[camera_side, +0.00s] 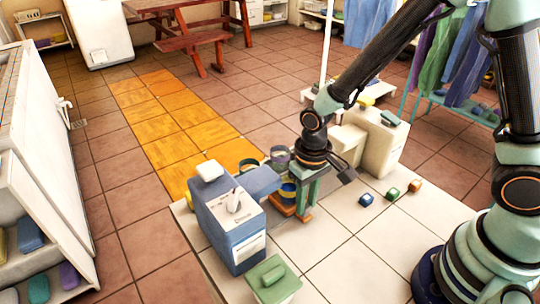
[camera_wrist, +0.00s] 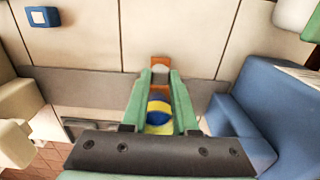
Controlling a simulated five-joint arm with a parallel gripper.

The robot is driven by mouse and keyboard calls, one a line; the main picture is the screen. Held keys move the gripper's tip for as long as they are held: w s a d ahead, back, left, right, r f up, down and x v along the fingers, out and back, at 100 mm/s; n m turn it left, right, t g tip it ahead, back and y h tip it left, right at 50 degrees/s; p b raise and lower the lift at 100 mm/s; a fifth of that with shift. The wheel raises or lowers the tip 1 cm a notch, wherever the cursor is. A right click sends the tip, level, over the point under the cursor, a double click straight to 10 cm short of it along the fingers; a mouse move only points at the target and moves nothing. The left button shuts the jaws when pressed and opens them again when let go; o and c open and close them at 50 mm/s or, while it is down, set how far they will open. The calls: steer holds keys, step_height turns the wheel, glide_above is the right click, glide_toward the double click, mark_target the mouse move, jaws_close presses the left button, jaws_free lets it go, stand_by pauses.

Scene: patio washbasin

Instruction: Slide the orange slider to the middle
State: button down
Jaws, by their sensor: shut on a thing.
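An orange piece, which I take to be the slider (camera_wrist: 160,61), shows at the fingertips in the wrist view. A long grey strip (camera_wrist: 90,82) runs left to right behind the fingertips there. My gripper (camera_wrist: 160,74) has its green fingers drawn together at the tips, shut on the orange piece. In the side view my gripper (camera_side: 293,212) points down at the white tiled top, with orange at its fingertips. The slider's full shape and its place along any track are hidden by the fingers.
A blue box (camera_side: 235,222) with a white top stands left of my gripper. A green block (camera_side: 272,281) is in front. Small blue (camera_side: 366,200), green (camera_side: 392,193) and orange (camera_side: 415,186) cubes lie to the right. Bare tiles (camera_side: 345,265) lie in front.

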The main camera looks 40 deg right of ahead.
steer(key=d, duration=0.6)
steer(key=shift+a, duration=0.1)
steer(key=c, duration=0.7)
jaws_free()
steer(key=shift+r, duration=0.1)
step_height(320, 180, up, 12)
steer(key=shift+f, duration=0.1)
